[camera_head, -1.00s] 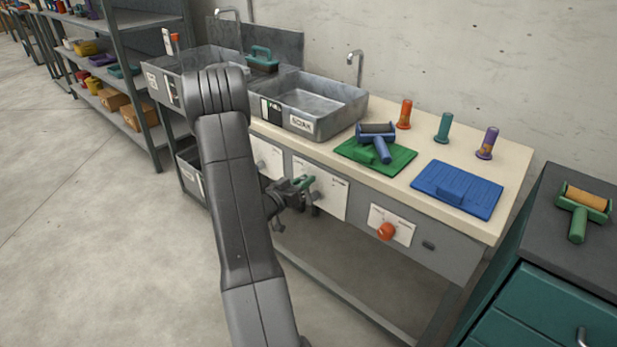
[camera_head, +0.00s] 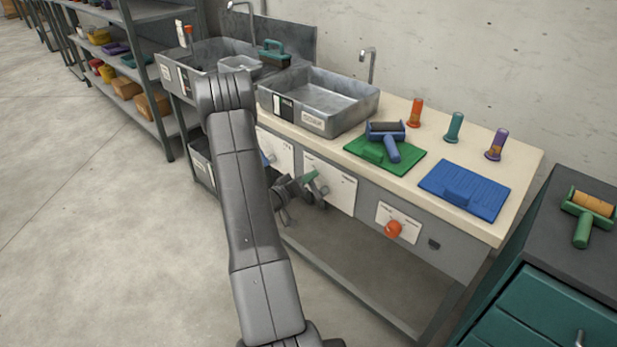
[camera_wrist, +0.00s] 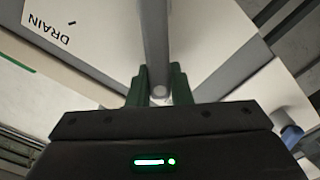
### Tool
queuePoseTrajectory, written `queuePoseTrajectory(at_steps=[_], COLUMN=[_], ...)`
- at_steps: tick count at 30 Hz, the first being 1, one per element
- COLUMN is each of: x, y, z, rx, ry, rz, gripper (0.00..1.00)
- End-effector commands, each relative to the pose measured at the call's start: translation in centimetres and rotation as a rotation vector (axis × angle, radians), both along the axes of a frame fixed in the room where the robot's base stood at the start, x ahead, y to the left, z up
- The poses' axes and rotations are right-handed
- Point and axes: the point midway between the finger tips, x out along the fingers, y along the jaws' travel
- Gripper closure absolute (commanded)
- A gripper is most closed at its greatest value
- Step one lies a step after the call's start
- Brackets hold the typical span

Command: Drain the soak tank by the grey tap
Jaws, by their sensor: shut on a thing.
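The soak tank (camera_head: 350,122) is a grey metal basin set into the bench, with a label on its front. A white DRAIN plate (camera_head: 342,188) is on the bench front below it. My gripper (camera_head: 311,183) is at this plate, its green fingers partly hidden by the wrist. In the wrist view my gripper (camera_wrist: 160,90) has its two green fingers on either side of the grey tap's lever (camera_wrist: 156,45), shut on it. The word DRAIN shows upside down at upper left. I cannot tell the water level.
An orange knob (camera_head: 393,229) sits on the bench front to the right, and a blue knob (camera_head: 268,157) to the left. A green mat (camera_head: 405,163) and a blue mat (camera_head: 465,190) lie on the bench. A teal cabinet (camera_head: 545,305) stands at right. Floor at left is clear.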

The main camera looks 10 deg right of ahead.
Motion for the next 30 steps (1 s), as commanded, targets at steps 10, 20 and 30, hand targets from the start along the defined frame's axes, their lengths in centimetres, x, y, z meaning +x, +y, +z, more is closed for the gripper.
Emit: queuePoseTrajectory(at_steps=[10, 20, 30], x=[0.0, -0.1, -3.5], y=[0.1, 0.2, 4.8], z=[-0.2, -0.1, 0.0], rx=[0.0, 0.0, -0.001], ry=[0.005, 0.003, 0.004], rz=[0.003, 0.002, 0.008], gripper=[0.62, 0.6, 0.6])
